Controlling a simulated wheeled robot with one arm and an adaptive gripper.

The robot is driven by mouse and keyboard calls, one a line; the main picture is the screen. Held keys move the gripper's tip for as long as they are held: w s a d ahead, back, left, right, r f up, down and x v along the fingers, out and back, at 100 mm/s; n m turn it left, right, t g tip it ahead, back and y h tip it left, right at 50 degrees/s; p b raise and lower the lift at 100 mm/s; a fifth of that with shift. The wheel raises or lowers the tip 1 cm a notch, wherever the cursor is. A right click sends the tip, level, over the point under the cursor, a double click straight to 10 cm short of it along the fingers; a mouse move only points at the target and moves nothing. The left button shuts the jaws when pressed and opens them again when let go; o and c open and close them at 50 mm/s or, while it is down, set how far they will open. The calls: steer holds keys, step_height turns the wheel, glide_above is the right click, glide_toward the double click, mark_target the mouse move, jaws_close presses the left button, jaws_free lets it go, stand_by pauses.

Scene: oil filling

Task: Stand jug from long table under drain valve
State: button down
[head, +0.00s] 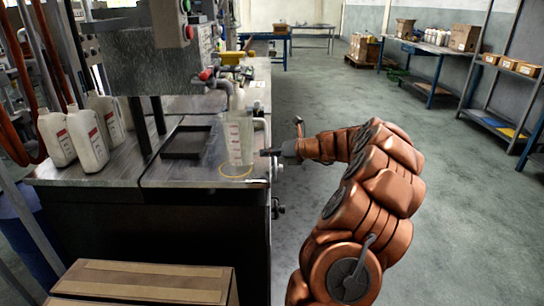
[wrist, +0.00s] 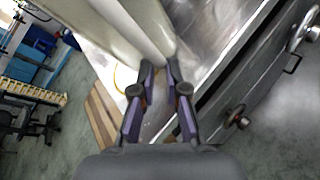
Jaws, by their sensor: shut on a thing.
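A translucent jug (head: 238,142) with red markings is upright near the front right corner of the machine's metal bench. My gripper (head: 272,152) is at its right side, shut on its handle (wrist: 160,42). The jug's pale body (wrist: 100,28) fills the upper middle of the wrist view. A yellow ring (head: 236,177) is marked on the bench at the jug's foot; I cannot tell whether the jug touches the bench. Red-handled valve fittings (head: 206,75) are on the machine above and left of the jug. Which one is the drain valve is unclear.
A dark shallow tray (head: 186,142) lies left of the jug. Several white bottles (head: 88,139) stand at the bench's left. A cardboard box (head: 145,284) is in front. Knobs stick out from the bench side (wrist: 238,118). The floor at right is open.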

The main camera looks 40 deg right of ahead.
steer(key=shift+s+a+f+b, duration=0.1)
steer(key=shift+s+a+b, duration=0.05)
steer(key=shift+a+b, duration=0.5)
steer(key=shift+s+a+f+b, duration=0.1)
steer(key=shift+s+a+b, duration=0.05)
steer(key=shift+a+b, duration=0.5)
steer(key=shift+a+r+p, duration=0.1)
steer(key=shift+r+p, duration=0.15)
steer(key=shift+p, duration=0.25)
steer(key=shift+f+p, duration=0.15)
steer(key=shift+p, duration=0.15)
steer(key=shift+f, duration=0.15)
steer(key=c, duration=1.1)
jaws_free()
steer(key=v, duration=1.2)
